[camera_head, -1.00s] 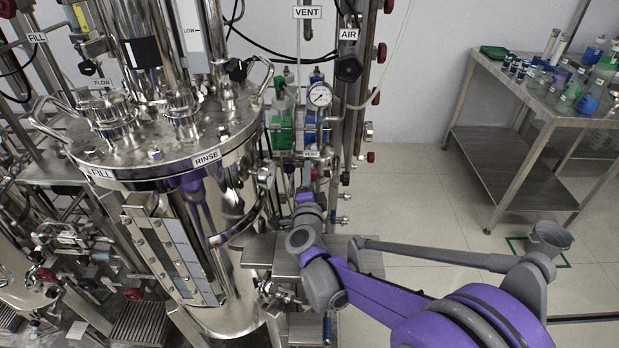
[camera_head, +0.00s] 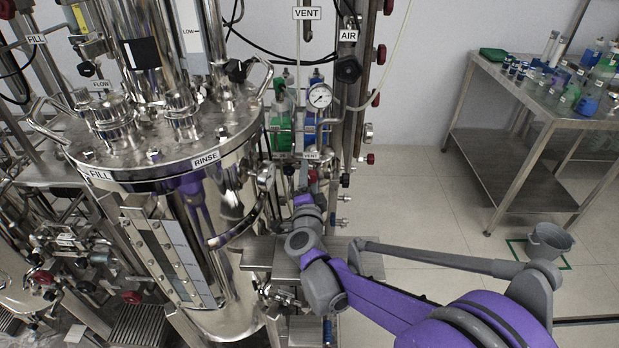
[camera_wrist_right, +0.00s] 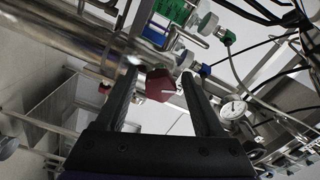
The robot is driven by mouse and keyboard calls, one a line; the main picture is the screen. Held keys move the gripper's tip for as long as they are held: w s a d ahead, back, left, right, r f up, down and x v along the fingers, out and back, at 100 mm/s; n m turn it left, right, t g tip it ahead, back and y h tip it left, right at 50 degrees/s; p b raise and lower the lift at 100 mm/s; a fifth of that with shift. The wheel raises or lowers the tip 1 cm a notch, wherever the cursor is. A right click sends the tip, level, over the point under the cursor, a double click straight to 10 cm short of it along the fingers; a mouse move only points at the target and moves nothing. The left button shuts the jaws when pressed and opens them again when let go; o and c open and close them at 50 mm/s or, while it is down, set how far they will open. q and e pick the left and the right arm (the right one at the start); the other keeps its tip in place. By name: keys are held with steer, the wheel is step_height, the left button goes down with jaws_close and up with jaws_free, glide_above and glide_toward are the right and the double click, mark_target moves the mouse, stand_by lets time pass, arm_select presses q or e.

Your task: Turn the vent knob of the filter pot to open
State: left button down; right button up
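A small dark red knob (camera_head: 312,175) sits just below a small VENT label (camera_head: 311,155), under the round pressure gauge (camera_head: 320,96). In the right wrist view the red knob (camera_wrist_right: 160,86) has flat sides and a white mark. My right gripper (camera_wrist_right: 159,76) is open, with one dark finger on each side of the knob and gaps visible between. I cannot tell how deep the knob lies between the fingers. In the head view my right wrist (camera_head: 305,218) is just below the knob and its fingertips are hard to make out. My left gripper is out of view.
A large steel vessel (camera_head: 215,215) labelled FILL and RINSE stands to the left. Pipes and black hoses crowd around the knob. Green (camera_head: 281,130) and blue containers stand behind. A steel bench (camera_head: 505,160) with bottles is at the right; the floor before it is mostly clear.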

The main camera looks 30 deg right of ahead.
steer(key=v, duration=1.1)
